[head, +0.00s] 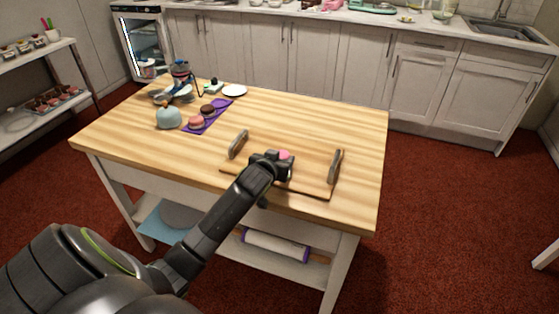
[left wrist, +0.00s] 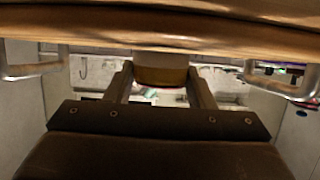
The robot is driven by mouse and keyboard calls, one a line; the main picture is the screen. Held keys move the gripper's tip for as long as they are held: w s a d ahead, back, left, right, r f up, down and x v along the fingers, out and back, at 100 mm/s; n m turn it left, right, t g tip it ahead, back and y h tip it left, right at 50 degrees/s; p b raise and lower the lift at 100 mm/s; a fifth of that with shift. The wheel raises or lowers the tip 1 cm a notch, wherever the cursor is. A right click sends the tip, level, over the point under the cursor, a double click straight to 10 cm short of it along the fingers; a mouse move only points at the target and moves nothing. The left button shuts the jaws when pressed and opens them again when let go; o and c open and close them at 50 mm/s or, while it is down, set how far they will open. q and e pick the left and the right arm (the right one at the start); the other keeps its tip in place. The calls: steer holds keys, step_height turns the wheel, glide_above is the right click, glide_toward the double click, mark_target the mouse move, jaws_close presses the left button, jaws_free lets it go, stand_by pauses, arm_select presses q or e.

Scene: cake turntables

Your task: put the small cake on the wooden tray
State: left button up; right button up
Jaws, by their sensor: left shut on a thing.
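The small cake (head: 285,155) has a pink top and is held by my left gripper (head: 272,164) above the wooden tray (head: 313,189). In the left wrist view, the brown side of the cake (left wrist: 160,75) sits between the two fingers of my left gripper (left wrist: 161,88), with pink at its lower edge. The tray (left wrist: 100,35) spans the top of that view, with a handle on each side. I cannot tell whether the cake touches the tray. The gripper is between the tray's two grey handles. My right gripper is not in view.
A purple mat (head: 221,104) holds a pink cake (head: 196,122) and a chocolate cake (head: 207,109). A pale blue domed item (head: 168,115) and a white plate (head: 234,90) stand near it. The tabletop (head: 320,115) behind the tray is clear.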

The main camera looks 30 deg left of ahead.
arm_select(q)
steer(key=shift+f, duration=0.25)
steer(key=o, duration=0.9)
steer(key=shift+o, duration=0.7)
steer(key=shift+r, duration=0.1)
steer(key=v, duration=1.2)
steer(key=shift+p, duration=0.35)
